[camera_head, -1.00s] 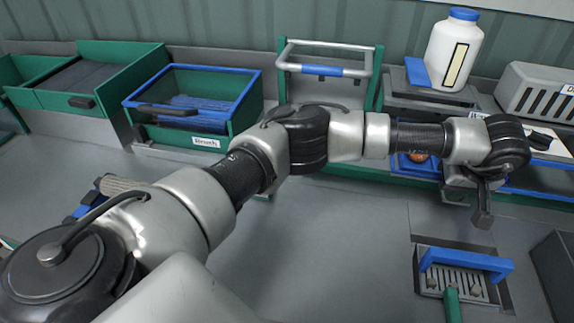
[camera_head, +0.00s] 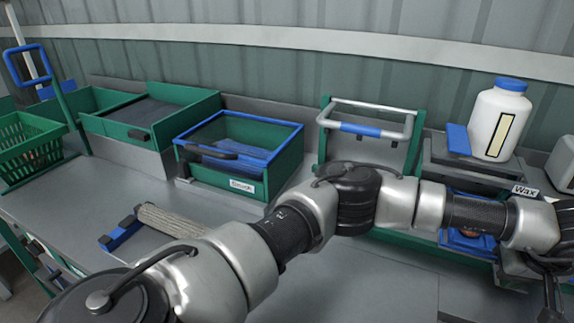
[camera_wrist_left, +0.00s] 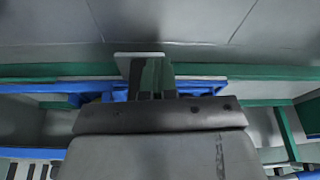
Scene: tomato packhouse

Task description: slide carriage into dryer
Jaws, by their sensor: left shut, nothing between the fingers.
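The carriage appears to be the small blue tray (camera_head: 455,242) on the green rail at the right, with an orange-red item in it, partly hidden by my left arm. The dryer appears to be the pale slotted housing (camera_head: 563,165) at the right edge, mostly cut off by the frame. My left gripper (camera_head: 553,300) is shut and empty at the lower right, pointing down in front of the rail. In the left wrist view its fingers (camera_wrist_left: 148,75) are closed, with blue parts and green rails behind them. Whether it touches the carriage cannot be told. My right gripper is not in view.
A white bottle (camera_head: 497,120) stands on the grey station beside the "Wax" label. A green brush box (camera_head: 225,185) with blue rim and a green frame with a metal bar (camera_head: 366,113) stand along the back. A roller brush (camera_head: 170,220) lies on the bench. A green basket (camera_head: 30,150) is far left.

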